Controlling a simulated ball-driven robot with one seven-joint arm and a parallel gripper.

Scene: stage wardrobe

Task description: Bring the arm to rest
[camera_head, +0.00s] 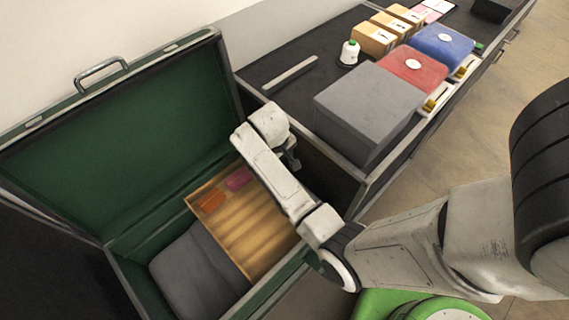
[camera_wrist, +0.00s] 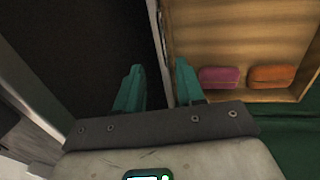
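My gripper (camera_wrist: 158,88) shows in the wrist view with its two green fingers spread apart and nothing between them. In the head view my arm reaches over the right edge of an open green trunk (camera_head: 118,245), and the fingers are largely hidden by the wrist. In the wrist view the fingers are over a dark surface beside a wooden tray (camera_wrist: 240,42). The tray also shows inside the trunk in the head view (camera_head: 240,225). It holds a pink item (camera_head: 238,180) and an orange item (camera_head: 212,201), side by side at its far end.
A grey box (camera_head: 365,105) stands at the near end of the dark counter (camera_head: 262,70), close to my arm. Behind it are a red case (camera_head: 412,70), a blue case (camera_head: 442,45), a thread cone (camera_head: 349,53) and tan boxes (camera_head: 373,39). A dark grey piece (camera_head: 190,275) lies in the trunk.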

